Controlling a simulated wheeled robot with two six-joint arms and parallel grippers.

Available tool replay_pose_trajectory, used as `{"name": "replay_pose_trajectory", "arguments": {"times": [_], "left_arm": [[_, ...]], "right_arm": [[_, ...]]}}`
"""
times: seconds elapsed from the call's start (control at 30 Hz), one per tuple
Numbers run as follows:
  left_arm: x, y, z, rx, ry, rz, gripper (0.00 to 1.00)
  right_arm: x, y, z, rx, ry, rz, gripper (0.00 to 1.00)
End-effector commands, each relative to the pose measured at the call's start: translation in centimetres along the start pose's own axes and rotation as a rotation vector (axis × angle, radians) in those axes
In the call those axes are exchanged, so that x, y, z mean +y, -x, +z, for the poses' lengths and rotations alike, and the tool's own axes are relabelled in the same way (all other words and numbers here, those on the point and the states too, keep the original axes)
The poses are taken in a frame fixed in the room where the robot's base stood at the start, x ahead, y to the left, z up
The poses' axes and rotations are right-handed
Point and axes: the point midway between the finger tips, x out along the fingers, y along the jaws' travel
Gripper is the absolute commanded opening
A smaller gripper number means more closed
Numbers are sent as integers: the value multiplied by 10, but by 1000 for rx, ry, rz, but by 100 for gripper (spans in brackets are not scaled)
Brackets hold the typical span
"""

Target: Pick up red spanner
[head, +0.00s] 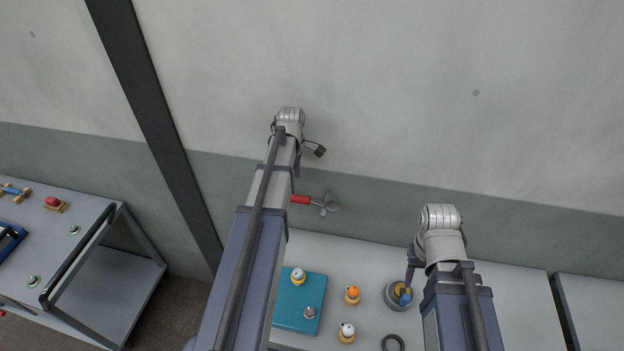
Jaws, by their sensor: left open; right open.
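The red spanner (300,199) shows a red handle, with a grey metal head to its right. It appears against the lower wall, above the table's back edge; I cannot tell what it rests on or hangs from. Part of the handle may be hidden by my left arm. My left gripper (307,158) is open, above the spanner in the picture and apart from it. My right gripper (410,272) is open, low at the right, near a round grey piece with a yellow and blue top (398,294). Its fingertips are hard to make out.
The grey table (350,257) below carries a teal plate (286,311), several small yellow-based knobs, including an orange one (353,293), and a dark ring (392,343). A grey cart (80,215) with small parts stands at the left. Another grey surface (597,305) is at the right.

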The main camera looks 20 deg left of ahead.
Motion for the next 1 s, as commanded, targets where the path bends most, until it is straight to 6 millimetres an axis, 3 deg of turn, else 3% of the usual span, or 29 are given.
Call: {"name": "replay_pose_trajectory", "arguments": {"times": [0.23, 0.5, 0.77, 1.0], "left_arm": [[1, -3, -3, -1, 20, 1, 71], [1, -26, -2, -1, 18, 1, 71], [0, -28, -2, -1, 17, 1, 71], [-1, -52, 2, -1, 16, 1, 71]], "right_arm": [[0, -3, 0, 0, 1, 0, 50], [-2, -26, -2, 1, 14, 2, 50], [-2, -28, -2, 1, 18, 2, 50], [-4, -52, -3, 2, 25, 3, 50]]}}
